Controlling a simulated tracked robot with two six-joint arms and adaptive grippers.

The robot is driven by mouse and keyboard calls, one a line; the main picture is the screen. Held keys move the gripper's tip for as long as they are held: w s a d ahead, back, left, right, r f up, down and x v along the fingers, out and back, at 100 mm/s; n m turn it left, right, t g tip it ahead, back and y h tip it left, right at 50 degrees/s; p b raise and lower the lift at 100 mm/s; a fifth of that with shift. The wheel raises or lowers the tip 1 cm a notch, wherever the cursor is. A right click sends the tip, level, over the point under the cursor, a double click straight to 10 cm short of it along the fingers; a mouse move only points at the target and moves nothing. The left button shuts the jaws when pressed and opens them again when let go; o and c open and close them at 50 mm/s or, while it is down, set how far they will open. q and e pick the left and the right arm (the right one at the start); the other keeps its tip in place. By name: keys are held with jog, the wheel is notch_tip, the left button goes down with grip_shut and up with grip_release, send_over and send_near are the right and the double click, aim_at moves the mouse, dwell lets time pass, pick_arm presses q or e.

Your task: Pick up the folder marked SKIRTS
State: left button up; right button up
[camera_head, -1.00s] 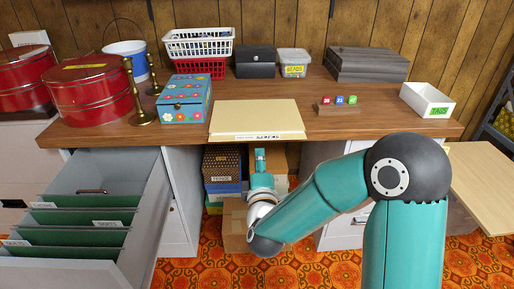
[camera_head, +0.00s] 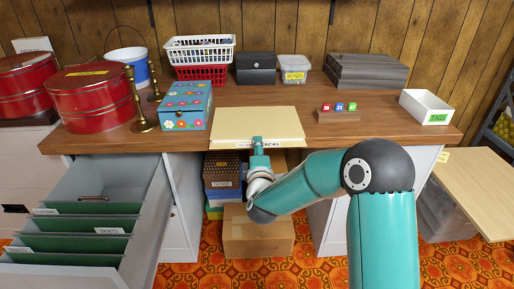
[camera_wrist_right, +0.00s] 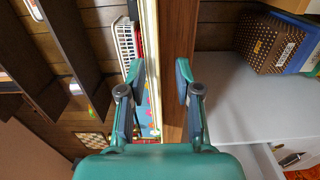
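A cream folder (camera_head: 255,122) lies flat on the wooden desk (camera_head: 380,133), its front edge by the desk's front edge. The label on that edge is partly covered by my gripper and too small to read. My right gripper (camera_head: 257,143) is at the middle of this edge. In the right wrist view my right gripper (camera_wrist_right: 160,88) is open, its fingers on either side of the folder's pale edge (camera_wrist_right: 152,40) and the brown desk edge (camera_wrist_right: 178,40). I cannot tell whether they touch. My left gripper is not in view.
An open drawer (camera_head: 152,205) at the left holds several green hanging files (camera_head: 75,243). Red tins (camera_head: 92,100), brass candlesticks (camera_head: 143,123), a flowered box (camera_head: 184,105), small number blocks (camera_head: 339,108) and a white tray (camera_head: 424,106) stand around the folder. A cardboard box (camera_head: 258,236) sits under the desk.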

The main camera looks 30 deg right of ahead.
grip_shut()
dwell(0.3)
jog(key=shift+f, duration=0.1)
